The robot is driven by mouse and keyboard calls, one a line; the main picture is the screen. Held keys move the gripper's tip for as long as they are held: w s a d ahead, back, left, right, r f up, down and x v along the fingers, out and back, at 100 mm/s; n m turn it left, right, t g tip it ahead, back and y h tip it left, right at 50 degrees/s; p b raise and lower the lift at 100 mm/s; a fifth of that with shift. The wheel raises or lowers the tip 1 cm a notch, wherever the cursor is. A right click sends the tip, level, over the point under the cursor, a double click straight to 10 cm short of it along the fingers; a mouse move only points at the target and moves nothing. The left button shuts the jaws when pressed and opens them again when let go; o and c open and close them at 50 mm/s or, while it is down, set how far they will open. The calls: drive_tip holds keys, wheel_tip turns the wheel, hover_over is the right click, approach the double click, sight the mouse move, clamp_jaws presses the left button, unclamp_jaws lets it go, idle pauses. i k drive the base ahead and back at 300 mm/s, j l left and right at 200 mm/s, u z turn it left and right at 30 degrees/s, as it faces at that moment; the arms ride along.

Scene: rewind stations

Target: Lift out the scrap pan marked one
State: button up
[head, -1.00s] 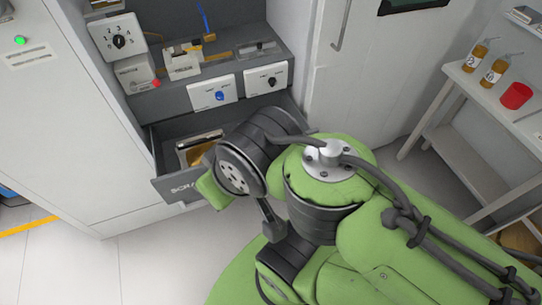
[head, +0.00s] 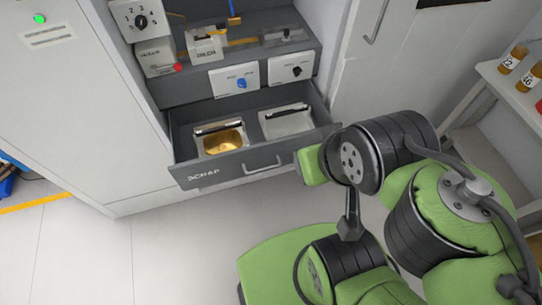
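The open drawer (head: 215,173), marked SCRAP on its front, holds two pale metal pans side by side. The left pan (head: 203,150) has a dark bar along its back and amber-gold material inside. The right pan (head: 287,124) has a similar dark bar and shows a pale, seemingly bare inside. I cannot read a number on either pan. The end of my arm, with a green block at its tip, is right of the drawer front, near its right end. My gripper's fingers cannot be made out, and nothing held is visible. Both pans sit in the drawer.
Above the drawer are a blue-knob panel (head: 235,79), a black-knob panel (head: 291,68) and a dial box (head: 140,20). A tall white cabinet (head: 75,120) stands left. A white shelf (head: 500,78) with bottles is at right. Floor in front of the drawer is clear.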

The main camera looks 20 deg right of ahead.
sight(211, 139)
drive_tip(key=i+l+u, duration=0.1)
drive_tip(key=u, duration=0.35)
drive_tip(key=i+l+u, duration=0.2)
drive_tip(key=u, duration=0.3)
drive_tip(key=i+l+u, duration=0.1)
drive_tip(key=l+u, duration=0.15)
drive_tip(key=u, duration=0.2)
drive_tip(key=i+l+u, duration=0.1)
drive_tip(key=l+u, duration=0.15)
drive_tip(key=u, duration=0.25)
drive_tip(key=l+u, duration=0.25)
drive_tip(key=u, duration=0.2)
drive_tip(key=l+u, duration=0.25)
drive_tip(key=u, duration=0.2)
